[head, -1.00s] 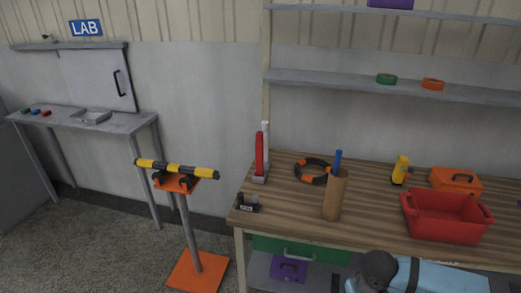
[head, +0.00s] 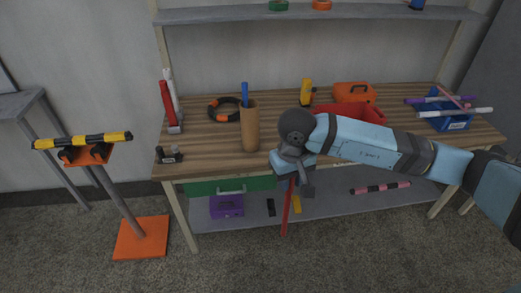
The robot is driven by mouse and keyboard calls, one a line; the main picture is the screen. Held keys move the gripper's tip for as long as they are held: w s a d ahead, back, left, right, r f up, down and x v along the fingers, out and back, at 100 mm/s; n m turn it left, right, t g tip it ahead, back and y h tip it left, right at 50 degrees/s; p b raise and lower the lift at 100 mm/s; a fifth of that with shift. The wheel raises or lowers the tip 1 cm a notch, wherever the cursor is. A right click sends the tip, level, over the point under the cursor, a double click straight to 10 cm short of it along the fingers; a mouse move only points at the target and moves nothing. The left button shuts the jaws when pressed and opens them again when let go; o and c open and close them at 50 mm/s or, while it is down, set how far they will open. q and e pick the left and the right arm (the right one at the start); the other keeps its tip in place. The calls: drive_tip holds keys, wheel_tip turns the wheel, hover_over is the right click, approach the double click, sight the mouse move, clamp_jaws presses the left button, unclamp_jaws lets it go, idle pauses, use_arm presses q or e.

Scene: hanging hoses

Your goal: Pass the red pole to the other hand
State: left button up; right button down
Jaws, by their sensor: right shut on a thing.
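My right arm reaches in from the right in the head view, in front of the workbench. My right gripper (head: 293,183) points down and is shut on the red pole (head: 286,212). The pole is thin and hangs nearly upright below the gripper, its lower end free above the floor, in front of the bench's lower shelf. The pole's upper part is hidden by the gripper and wrist. My left gripper is not in view.
The wooden workbench (head: 200,150) holds a brown cylinder (head: 250,128), a black-and-orange ring (head: 223,108), a red bin (head: 365,112) partly behind my arm, and a blue rack (head: 447,115). A yellow-black bar (head: 83,141) lies on a stand at left. Floor in front is clear.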

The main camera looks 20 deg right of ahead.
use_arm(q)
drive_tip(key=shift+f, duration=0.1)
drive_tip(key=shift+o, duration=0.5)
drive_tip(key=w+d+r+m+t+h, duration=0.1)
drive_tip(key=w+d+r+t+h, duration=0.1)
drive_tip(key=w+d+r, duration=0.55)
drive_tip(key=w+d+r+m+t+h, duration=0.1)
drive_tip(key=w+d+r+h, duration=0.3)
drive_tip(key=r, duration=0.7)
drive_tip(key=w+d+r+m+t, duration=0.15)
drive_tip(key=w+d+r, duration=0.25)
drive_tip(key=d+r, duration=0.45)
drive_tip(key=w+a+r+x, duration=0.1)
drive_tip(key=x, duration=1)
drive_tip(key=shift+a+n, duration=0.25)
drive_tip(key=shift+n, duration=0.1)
use_arm(e)
drive_tip(key=w+a+r+n, duration=0.4)
drive_tip(key=w+a+r, duration=0.1)
drive_tip(key=a, duration=0.5)
drive_tip(key=w+a+r+n, duration=0.4)
drive_tip(key=a+r, duration=0.3)
drive_tip(key=a, duration=0.3)
drive_tip(key=shift+w+a+r, duration=0.15)
drive_tip(key=shift+w+r, duration=0.2)
drive_tip(key=shift+w, duration=0.3)
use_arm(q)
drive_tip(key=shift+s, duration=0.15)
